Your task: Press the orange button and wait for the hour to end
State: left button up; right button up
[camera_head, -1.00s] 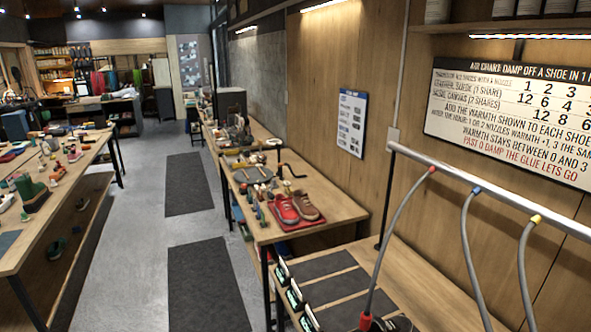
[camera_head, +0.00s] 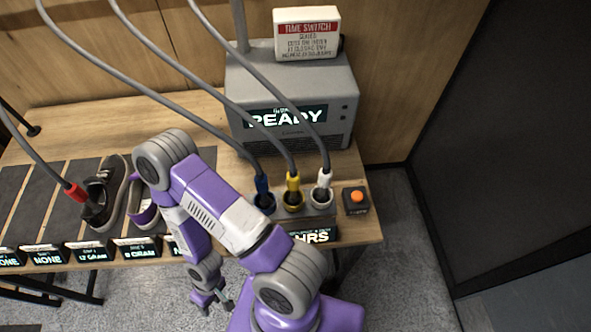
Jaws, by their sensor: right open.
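The orange button (camera_head: 357,196) sits on a small dark box at the right front corner of the wooden bench (camera_head: 372,231). My right arm reaches in from the bottom, folded over the bench front. My right gripper (camera_head: 214,302) hangs below and in front of the bench edge, open, left of the button and well apart from it. A grey machine (camera_head: 340,95) behind the button shows "READY". A display reading "HRS" (camera_head: 318,235) is at the front edge, partly hidden by my arm. My left gripper is not in view.
Blue (camera_head: 262,184), yellow (camera_head: 293,183) and white (camera_head: 324,179) hose ends stand in holders left of the button. A red hose end (camera_head: 75,192) is in a dark shoe (camera_head: 106,190). My arm partly covers a purple shoe (camera_head: 143,212). Floor right of the bench is clear.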

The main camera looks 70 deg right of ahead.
aim_at(356, 197)
jog(key=k, duration=0.5)
jog(key=z, duration=2.75)
